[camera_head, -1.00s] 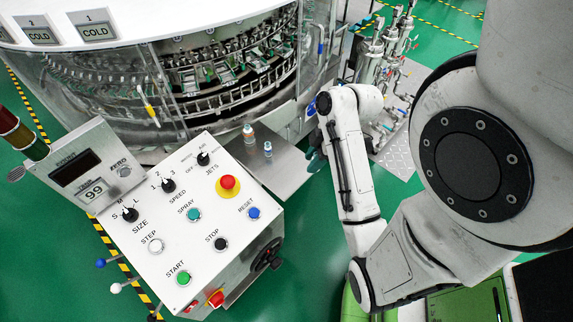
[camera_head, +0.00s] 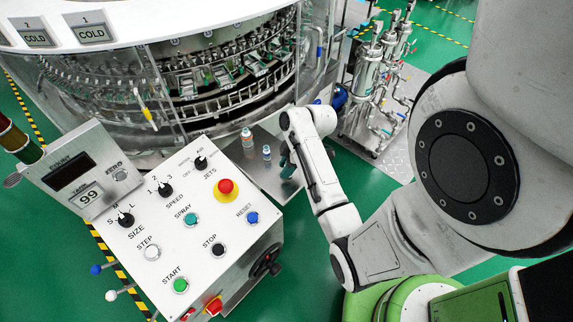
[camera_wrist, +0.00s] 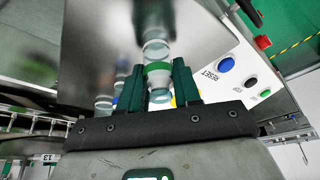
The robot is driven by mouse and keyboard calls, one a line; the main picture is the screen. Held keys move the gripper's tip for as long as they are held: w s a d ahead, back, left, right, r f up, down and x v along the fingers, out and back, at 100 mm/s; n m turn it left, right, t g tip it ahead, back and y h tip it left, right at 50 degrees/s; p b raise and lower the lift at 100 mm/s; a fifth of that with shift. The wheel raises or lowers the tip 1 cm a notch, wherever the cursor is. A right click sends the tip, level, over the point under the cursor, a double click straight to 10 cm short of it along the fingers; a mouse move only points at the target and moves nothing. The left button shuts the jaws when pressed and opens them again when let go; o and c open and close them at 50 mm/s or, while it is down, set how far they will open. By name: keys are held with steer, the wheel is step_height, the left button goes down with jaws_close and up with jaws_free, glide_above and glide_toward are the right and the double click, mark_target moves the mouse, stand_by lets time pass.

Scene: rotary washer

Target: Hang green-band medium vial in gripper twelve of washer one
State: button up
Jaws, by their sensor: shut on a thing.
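The green-band vial (camera_wrist: 157,69) is clear glass with a green band and stands between the dark green fingers of my gripper (camera_wrist: 157,82) in the wrist view. My gripper is shut on it. In the head view my gripper (camera_head: 287,168) is at the right end of the steel shelf (camera_head: 262,185), and the held vial cannot be made out there. The washer (camera_head: 190,75) is a large round machine at the back left, with rows of small grippers behind its clear wall. I cannot tell which of these is gripper twelve.
Two other vials, one with an orange band (camera_head: 247,139) and one with a blue band (camera_head: 266,152), stand on the shelf left of my gripper. The control panel (camera_head: 165,225) stands in front of the shelf. Steel filter columns (camera_head: 370,85) stand behind my arm.

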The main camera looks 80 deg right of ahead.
steer(key=shift+f, duration=0.1)
steer(key=shift+f, duration=0.1)
steer(key=o, duration=1)
